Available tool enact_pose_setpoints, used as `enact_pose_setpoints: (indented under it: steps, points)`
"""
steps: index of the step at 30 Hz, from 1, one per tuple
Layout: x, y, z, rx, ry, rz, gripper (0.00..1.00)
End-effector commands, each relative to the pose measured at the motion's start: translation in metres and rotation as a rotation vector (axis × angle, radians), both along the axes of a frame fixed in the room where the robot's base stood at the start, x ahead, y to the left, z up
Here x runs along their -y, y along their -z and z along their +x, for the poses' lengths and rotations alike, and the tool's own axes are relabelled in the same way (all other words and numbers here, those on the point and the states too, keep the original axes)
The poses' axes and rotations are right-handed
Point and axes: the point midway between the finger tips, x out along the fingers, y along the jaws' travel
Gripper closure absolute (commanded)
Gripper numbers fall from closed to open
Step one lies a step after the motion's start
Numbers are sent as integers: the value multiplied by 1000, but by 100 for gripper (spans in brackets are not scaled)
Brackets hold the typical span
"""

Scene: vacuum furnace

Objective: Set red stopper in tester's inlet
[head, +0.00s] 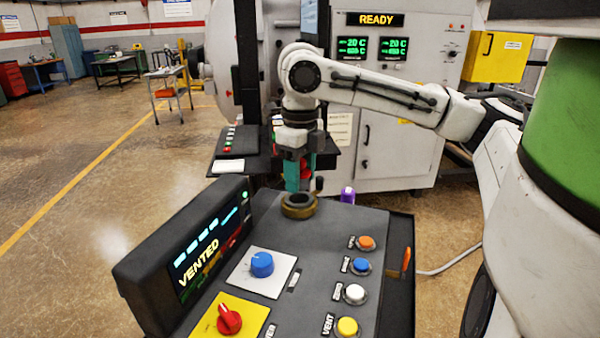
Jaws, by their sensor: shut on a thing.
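The tester (330,235) is a dark grey console in the foreground, with a screen reading "VENTED". Its inlet (298,207) is a brass ring with a dark opening, at the far end of the top panel. My gripper (302,182) points down above the inlet, with teal fingers. It is shut on the red stopper (306,170), of which only a small red part shows between and behind the fingers. The stopper's lower end is hidden, so I cannot tell whether it touches the inlet.
The tester carries a blue knob (262,264), a red knob (229,319) and several coloured buttons along its right side. A small purple object (347,195) stands just beyond the panel. The furnace cabinet (400,150) reads "READY" behind my arm. Open floor lies at the left.

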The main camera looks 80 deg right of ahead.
Motion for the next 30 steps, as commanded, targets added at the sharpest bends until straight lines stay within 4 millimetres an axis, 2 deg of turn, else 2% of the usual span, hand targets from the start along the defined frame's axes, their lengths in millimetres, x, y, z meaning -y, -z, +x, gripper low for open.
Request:
enact_pose_setpoints:
  steps: [30]
  points:
    - [-1, 58, -1, -4, 0, 9, 87]
